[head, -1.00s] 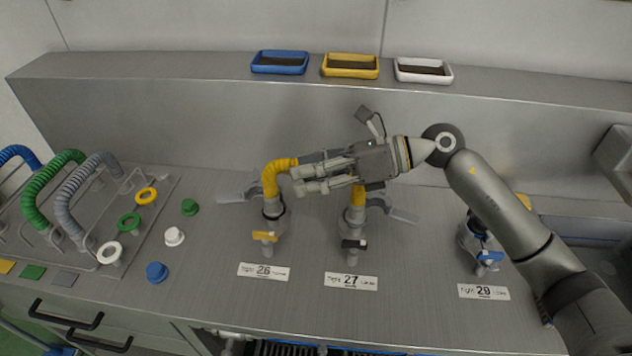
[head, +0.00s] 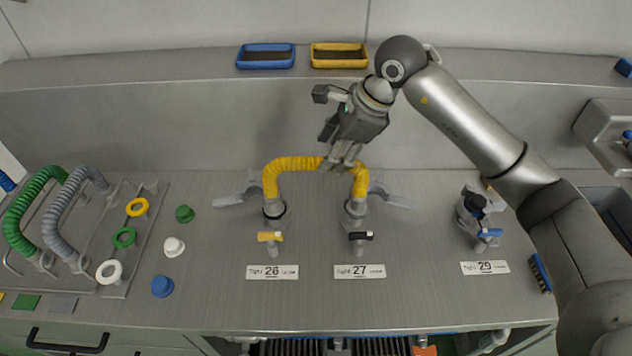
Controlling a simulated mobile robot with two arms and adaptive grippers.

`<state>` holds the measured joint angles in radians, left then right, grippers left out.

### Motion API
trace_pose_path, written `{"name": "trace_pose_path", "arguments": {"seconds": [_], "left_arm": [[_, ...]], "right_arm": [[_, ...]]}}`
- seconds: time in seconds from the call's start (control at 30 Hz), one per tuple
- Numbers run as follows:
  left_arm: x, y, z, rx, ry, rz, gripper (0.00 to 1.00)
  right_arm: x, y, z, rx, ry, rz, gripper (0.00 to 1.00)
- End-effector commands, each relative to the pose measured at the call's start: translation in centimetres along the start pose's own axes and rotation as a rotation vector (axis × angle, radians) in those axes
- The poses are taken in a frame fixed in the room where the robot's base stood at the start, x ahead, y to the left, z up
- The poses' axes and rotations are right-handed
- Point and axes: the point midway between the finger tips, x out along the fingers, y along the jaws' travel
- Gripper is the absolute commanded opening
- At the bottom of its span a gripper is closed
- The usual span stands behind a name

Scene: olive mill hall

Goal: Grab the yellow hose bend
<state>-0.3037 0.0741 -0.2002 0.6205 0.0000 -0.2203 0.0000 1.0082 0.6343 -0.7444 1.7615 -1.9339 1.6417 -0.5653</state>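The yellow hose bend (head: 293,164) is a ribbed arch. Its left end sits on the fitting at label 26 (head: 272,272) and its right end on the fitting at label 27 (head: 359,271). My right gripper (head: 343,163) points down at the top of the bend, right of its middle. Its fingers overlap the hose there and hide a short piece of it. I cannot tell whether they are closed on it. My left gripper is not in view.
Green (head: 36,205) and grey hose bends (head: 66,205) stand on a rack at the left. Loose caps and rings lie beside them. Fitting 29 (head: 474,212) stands at the right, near my arm. Blue (head: 266,66) and yellow trays (head: 339,66) sit on the ledge.

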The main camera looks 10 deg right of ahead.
Motion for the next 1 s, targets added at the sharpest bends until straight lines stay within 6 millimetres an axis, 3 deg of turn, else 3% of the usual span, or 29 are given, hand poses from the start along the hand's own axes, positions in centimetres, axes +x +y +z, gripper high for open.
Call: {"name": "trace_pose_path", "arguments": {"seconds": [0.2, 0.53, 0.8, 1.0], "left_arm": [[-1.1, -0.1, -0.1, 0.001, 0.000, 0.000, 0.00], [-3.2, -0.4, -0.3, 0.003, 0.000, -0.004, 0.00], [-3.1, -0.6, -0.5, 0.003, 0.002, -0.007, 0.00], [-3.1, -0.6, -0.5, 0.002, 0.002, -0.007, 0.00]], "right_arm": [[1.3, 0.0, 0.5, -0.001, -0.002, 0.003, 0.55], [5.4, 0.0, 0.9, 0.001, -0.003, 0.002, 0.55], [5.8, 0.0, 0.8, -0.001, -0.002, -0.001, 0.55], [5.8, 0.0, 0.8, 0.000, -0.002, -0.001, 0.30]]}}
